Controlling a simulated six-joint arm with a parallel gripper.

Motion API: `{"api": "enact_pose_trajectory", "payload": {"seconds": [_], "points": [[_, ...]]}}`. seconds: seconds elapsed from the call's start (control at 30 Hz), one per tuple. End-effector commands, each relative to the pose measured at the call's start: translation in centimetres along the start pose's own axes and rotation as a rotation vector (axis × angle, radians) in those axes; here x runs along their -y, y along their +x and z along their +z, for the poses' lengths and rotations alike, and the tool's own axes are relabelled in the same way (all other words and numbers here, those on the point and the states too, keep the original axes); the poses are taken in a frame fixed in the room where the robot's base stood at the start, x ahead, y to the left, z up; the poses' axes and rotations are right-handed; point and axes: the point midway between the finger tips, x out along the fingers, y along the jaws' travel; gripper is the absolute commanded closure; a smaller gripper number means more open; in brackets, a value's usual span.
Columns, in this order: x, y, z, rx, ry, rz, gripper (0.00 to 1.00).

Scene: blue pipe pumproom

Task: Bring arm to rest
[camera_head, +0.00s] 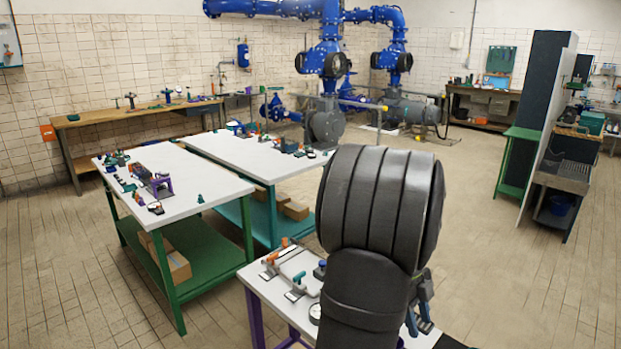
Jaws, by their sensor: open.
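My black arm fills the middle foreground of the head view, its thick ribbed link raised and bent. My gripper (420,318) shows only in part at the arm's lower right, low over the right end of the near white table (262,291). It is open, and I see nothing held in it. The arm hides much of the gripper and of the table behind it.
Orange-handled and teal-handled fittings (285,262) lie on the near table. Two white-topped workbenches (160,205) (240,155) with small parts stand to the left. Blue pipes (325,40) and a wooden bench (140,118) are at the back. Open tiled floor (500,260) lies right.

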Motion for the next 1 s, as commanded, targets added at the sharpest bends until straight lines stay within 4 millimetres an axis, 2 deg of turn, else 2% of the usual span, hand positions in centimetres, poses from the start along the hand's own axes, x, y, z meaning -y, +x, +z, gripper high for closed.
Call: {"api": "enact_pose_trajectory", "payload": {"seconds": [0.2,0.23,0.3,0.6,0.8,1.0], "points": [[0.0,-4.5,0.0,0.001,-0.001,-0.004,0.58],[0.0,-4.4,0.1,0.000,-0.002,0.000,0.58],[-0.1,-2.4,0.1,-0.003,-0.001,0.005,0.58],[0.0,3.3,0.1,-0.003,0.000,0.004,0.58],[0.0,5.5,0.1,-0.002,0.000,0.002,0.58],[0.0,6.1,0.1,0.000,0.001,0.000,0.58]]}}
